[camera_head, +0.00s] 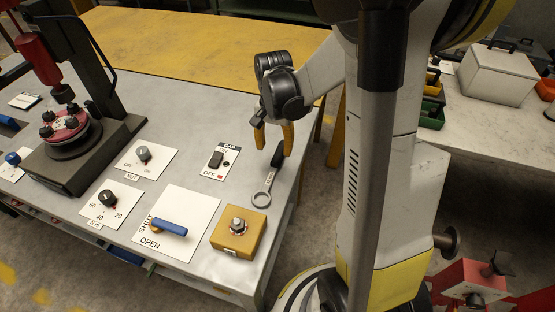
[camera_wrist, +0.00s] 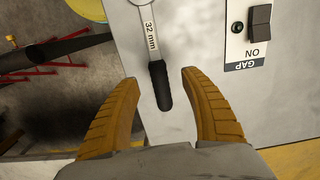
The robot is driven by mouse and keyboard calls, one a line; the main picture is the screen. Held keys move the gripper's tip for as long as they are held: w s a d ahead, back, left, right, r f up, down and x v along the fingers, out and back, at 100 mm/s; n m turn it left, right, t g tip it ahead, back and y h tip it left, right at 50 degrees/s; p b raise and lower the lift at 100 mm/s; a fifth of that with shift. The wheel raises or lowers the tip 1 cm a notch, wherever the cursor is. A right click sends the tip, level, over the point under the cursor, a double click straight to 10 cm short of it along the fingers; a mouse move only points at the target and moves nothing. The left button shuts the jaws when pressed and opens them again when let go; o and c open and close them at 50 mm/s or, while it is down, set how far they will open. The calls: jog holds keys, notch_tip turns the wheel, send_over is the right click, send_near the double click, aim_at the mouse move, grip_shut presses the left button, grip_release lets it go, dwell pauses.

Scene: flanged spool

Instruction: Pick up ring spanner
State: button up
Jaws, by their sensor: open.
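The ring spanner (camera_head: 264,187) lies on the grey table near its right edge, its ring end toward the front and its black handle toward the back. In the wrist view the spanner (camera_wrist: 149,32) is marked 32 mm, and its black grip points toward my gripper (camera_wrist: 160,90). In that view the end of the grip lies between the two yellow fingers, with clear space on both sides. In the head view my gripper (camera_head: 273,140) is over the handle end. It is open and holds nothing. I cannot tell its exact height above the spanner.
The GAP switch plate (camera_head: 221,161) is left of the spanner. A yellow box with a knob (camera_head: 238,232) stands in front of it, and a blue-handled SHUT/OPEN panel (camera_head: 176,224) is further left. A dark press (camera_head: 75,140) stands at the back left. The table's right edge is close.

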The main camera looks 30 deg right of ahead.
aim_at(276, 158)
jog(key=f+b, duration=0.1)
jog(key=f, duration=0.1)
jog(key=f+b, duration=0.1)
jog(key=f, duration=0.2)
jog(key=f+b, duration=0.1)
jog(key=f, duration=0.1)
jog(key=shift+d+f, duration=0.15)
jog(key=shift+d, duration=0.25)
grip_shut()
